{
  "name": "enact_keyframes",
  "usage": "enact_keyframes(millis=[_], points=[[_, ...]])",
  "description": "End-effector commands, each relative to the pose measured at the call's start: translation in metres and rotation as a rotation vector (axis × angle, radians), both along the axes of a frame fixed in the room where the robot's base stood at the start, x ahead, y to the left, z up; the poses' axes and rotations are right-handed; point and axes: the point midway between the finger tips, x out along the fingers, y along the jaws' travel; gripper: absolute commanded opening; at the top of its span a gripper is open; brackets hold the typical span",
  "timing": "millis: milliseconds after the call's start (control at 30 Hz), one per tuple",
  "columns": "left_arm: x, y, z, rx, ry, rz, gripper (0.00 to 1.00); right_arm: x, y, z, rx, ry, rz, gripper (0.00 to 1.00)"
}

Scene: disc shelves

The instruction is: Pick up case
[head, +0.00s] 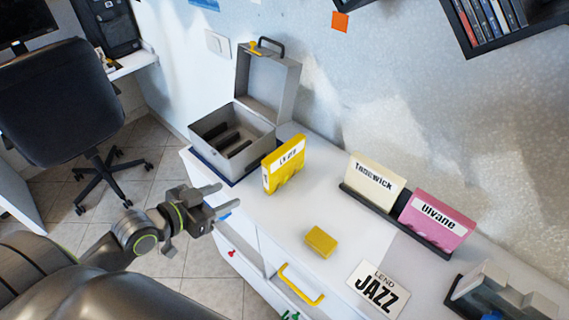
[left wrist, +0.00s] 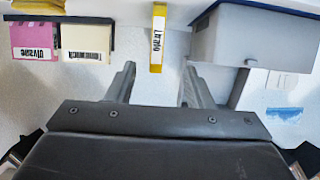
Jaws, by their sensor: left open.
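A yellow case (head: 284,172) with a white label stands upright on the white cabinet top, just right of the open grey box. In the left wrist view the yellow case (left wrist: 157,50) shows edge-on, in line with the gap between the fingers and beyond their tips. My left gripper (head: 222,200) is open and empty, left of the case and near the cabinet's edge, apart from the case. Its two spread fingers also show in the left wrist view (left wrist: 158,80). My right gripper is not in view.
The open grey box (head: 232,142) with dark slots stands behind the case. A cream case (head: 375,180) and a pink case (head: 436,220) stand in a dark rack. A small yellow block (head: 321,241) and a JAZZ card (head: 378,289) lie in front. A yellow drawer handle (head: 300,286) sticks out.

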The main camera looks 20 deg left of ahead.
Motion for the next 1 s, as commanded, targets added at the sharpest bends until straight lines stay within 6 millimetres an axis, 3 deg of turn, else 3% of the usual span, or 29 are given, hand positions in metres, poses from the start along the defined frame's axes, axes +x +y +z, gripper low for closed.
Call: enact_keyframes(millis=[533, 1000], points=[[0.083, -0.031, -0.034, -0.008, 0.001, 0.002, 0.47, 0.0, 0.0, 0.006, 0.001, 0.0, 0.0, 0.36], [0.12, -0.047, -0.046, -0.005, 0.0, 0.002, 0.47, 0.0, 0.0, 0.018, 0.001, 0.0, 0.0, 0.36]])
